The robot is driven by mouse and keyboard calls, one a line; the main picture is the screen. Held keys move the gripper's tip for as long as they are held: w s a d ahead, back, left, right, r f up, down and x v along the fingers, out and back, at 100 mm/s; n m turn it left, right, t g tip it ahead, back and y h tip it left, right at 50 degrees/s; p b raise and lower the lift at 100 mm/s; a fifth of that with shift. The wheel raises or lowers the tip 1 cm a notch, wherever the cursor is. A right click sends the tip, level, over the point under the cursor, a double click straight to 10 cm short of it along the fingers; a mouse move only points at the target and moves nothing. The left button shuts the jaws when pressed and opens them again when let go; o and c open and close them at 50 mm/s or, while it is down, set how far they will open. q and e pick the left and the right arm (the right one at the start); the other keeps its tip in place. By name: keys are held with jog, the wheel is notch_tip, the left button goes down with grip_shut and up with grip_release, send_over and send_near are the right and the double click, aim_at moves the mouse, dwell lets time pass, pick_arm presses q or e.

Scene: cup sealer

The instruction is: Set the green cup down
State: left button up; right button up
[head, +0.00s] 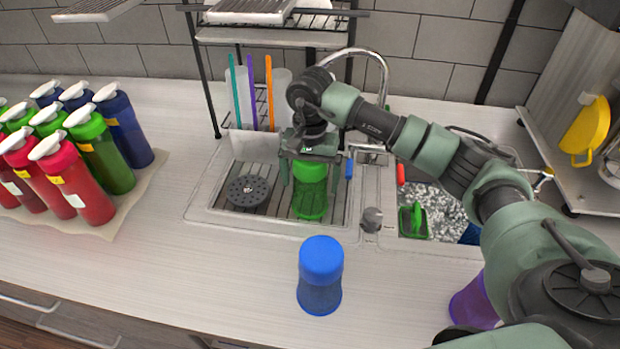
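The green cup (310,199) is upright over the slatted drain tray (268,208) at the left of the sink unit. Its base looks to be at the slats, but I cannot tell for sure that it touches them. My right gripper (311,178) points down from above, with one finger on each side of the cup's upper part. Whether the fingers press on the cup or stand slightly apart from it is not clear. The gripper body hides the cup's top. My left gripper is not in view.
A round black disc (247,190) lies on the tray, left of the cup. A blue cup (320,275) stands in front on the counter, and a purple cup (474,303) is partly behind my arm. Several pump bottles (101,151) stand left. A metal rack (270,38) rises behind.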

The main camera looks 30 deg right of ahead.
aim_at(310, 164)
jog(key=shift+r+p, duration=0.3)
notch_tip(310, 164, up, 4)
jog(key=shift+w+b, duration=0.1)
jog(key=shift+b, duration=1.15)
notch_tip(310, 164, up, 7)
jog(key=shift+f+b, duration=0.2)
jog(key=shift+b, duration=0.55)
jog(key=shift+r, duration=0.6)
